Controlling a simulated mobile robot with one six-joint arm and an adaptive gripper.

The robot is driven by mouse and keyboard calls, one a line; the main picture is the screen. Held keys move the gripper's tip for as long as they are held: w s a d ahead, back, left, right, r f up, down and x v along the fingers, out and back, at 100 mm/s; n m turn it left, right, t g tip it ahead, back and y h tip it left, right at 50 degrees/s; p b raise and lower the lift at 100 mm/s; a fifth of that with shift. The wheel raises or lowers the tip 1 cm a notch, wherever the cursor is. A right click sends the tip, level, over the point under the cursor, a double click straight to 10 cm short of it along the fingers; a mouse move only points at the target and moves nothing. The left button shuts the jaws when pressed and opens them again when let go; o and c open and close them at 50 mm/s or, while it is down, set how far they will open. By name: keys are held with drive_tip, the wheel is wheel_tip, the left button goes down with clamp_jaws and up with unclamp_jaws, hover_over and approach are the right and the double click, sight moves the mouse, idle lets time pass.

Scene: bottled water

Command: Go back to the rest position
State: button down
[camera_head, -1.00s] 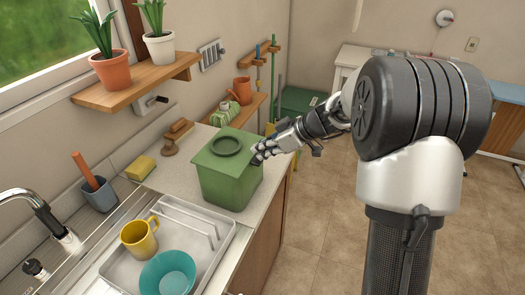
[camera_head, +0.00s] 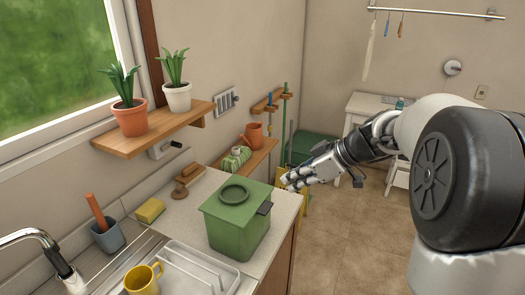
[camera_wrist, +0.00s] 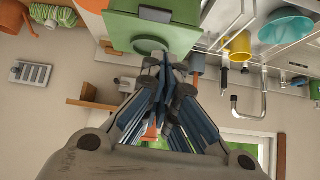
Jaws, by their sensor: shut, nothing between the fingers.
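My gripper (camera_head: 284,183) is in the head view, right of the green lidded bin (camera_head: 238,228) and a small gap away from it, over the floor side of the counter. Its fingers are closed and empty. In the wrist view my gripper (camera_wrist: 168,62) shows its fingertips together at the middle, pointing up toward the green bin (camera_wrist: 180,42). The bin stands upright on the counter with its lid on.
The counter (camera_head: 180,222) also carries a yellow sponge (camera_head: 150,210), a grey cup (camera_head: 108,235) and a dish rack (camera_head: 200,270) with a yellow mug (camera_head: 143,279). A wooden shelf (camera_head: 160,132) holds two potted plants. Open tiled floor (camera_head: 345,240) lies right of the counter.

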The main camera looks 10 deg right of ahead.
drive_tip(key=s+a+r+m+g+h, duration=0.1)
drive_tip(key=s+a+m+h, duration=0.2)
drive_tip(key=s, duration=0.9)
drive_tip(key=s+a+m+g+h, duration=0.1)
drive_tip(key=s+a+m+h, duration=0.2)
drive_tip(key=s, duration=0.8)
drive_tip(key=s+d+f+m+t+h, duration=0.1)
drive_tip(key=s+f+m, duration=0.1)
drive_tip(key=s+m, duration=0.2)
drive_tip(key=s, duration=0.3)
drive_tip(key=shift+s+d+f, duration=0.4)
drive_tip(key=shift+a, duration=0.15)
